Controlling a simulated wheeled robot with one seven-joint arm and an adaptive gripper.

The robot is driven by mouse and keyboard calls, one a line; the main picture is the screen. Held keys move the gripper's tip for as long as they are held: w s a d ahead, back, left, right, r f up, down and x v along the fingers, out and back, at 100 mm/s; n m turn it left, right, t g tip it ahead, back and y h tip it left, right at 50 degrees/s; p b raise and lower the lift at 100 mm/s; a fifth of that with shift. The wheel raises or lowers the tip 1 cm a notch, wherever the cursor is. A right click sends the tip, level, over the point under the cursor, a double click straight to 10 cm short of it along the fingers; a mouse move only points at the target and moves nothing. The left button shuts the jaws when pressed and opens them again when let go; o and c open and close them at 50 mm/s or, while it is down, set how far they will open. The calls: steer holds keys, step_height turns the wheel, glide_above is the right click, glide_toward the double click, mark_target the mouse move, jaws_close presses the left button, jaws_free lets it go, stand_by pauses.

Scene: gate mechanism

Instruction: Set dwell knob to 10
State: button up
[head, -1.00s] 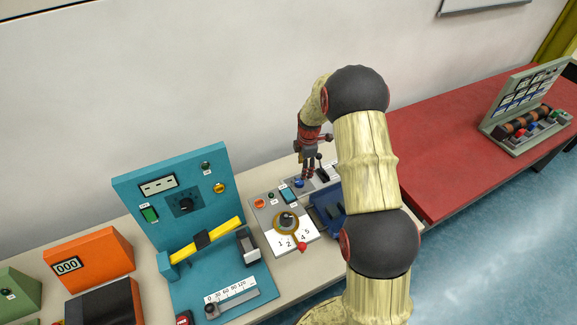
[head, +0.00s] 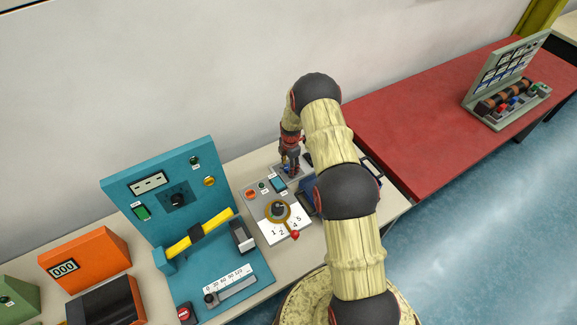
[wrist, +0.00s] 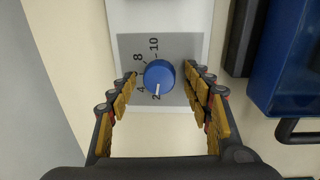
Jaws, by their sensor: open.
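The dwell knob is a blue round knob (wrist: 159,74) on a grey scale plate (wrist: 185,45) in the wrist view. Marks 2, 4, 8 and 10 show around it; others are hidden or unclear. Its white pointer line points down at 2. My gripper (wrist: 161,77) is open, with one finger on the left and one on the right of the knob. Small gaps seem to show between fingers and knob. In the head view my gripper (head: 290,166) points down over the knob's panel, largely covering it.
A panel with a numbered dial (head: 278,210) and red-tipped pointer stands in front of my gripper. A teal machine (head: 150,192) with a yellow bar is to the left. A dark blue bin (wrist: 290,65) lies right of the knob. A red table (head: 425,115) is farther right.

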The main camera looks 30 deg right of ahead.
steer(key=shift+f, duration=0.2)
steer(key=shift+c, duration=0.7)
steer(key=c, duration=1)
